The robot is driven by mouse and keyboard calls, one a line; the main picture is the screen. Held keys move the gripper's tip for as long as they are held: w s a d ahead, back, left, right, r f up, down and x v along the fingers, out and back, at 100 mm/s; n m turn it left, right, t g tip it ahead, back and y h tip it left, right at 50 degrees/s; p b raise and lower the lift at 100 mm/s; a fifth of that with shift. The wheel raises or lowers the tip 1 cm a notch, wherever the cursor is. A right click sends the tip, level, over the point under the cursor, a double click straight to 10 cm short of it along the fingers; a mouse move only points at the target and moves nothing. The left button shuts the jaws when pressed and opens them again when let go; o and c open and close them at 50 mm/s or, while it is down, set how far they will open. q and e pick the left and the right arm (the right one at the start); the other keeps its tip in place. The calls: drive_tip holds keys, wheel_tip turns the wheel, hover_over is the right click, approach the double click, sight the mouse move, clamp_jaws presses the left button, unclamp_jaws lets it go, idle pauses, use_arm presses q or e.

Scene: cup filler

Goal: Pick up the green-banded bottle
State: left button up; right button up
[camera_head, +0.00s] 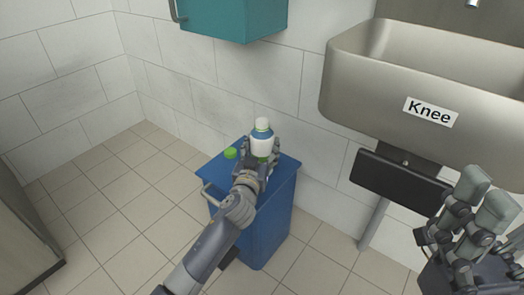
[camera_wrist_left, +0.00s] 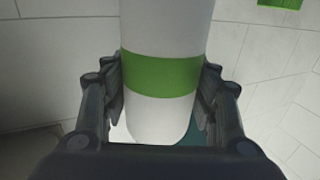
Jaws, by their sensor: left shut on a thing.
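The green-banded bottle (camera_head: 262,143) stands upright in the head view, white-bodied with a blue shoulder and a white cap, above the top of the blue bin (camera_head: 288,163). My left gripper (camera_head: 259,162) is shut around its lower body. In the left wrist view the bottle (camera_wrist_left: 165,30) runs between the two fingers, with its green band (camera_wrist_left: 160,76) level with the finger pads. The gripper hides its base in the head view, so I cannot tell whether it touches the bin. My right gripper (camera_head: 485,195) is at the lower right, fingers apart and empty.
A small green object (camera_head: 230,153) lies on the bin top left of the bottle. A teal cabinet (camera_head: 232,18) hangs above on the tiled wall. A metal sink marked Knee (camera_head: 360,75) is at the right. The floor left of the bin is clear.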

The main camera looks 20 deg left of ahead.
use_arm(q)
drive_tip(key=shift+r, duration=0.25)
drive_tip(key=shift+r+p, duration=0.5)
drive_tip(key=shift+p, duration=0.1)
wheel_tip(320, 180, up, 3)
drive_tip(key=shift+f+p, duration=0.2)
drive_tip(key=shift+p, duration=1)
approach(262, 136)
drive_tip(key=shift+s+d+f, duration=0.1)
drive_tip(key=shift+s+d, duration=0.25)
drive_tip(key=shift+d, duration=0.55)
drive_tip(key=shift+s+d+f, duration=0.1)
drive_tip(key=shift+s+d, duration=0.25)
drive_tip(key=shift+d, duration=0.6)
drive_tip(key=shift+s+d+f, duration=0.1)
drive_tip(key=shift+s+d, duration=0.25)
drive_tip(key=shift+d, duration=0.55)
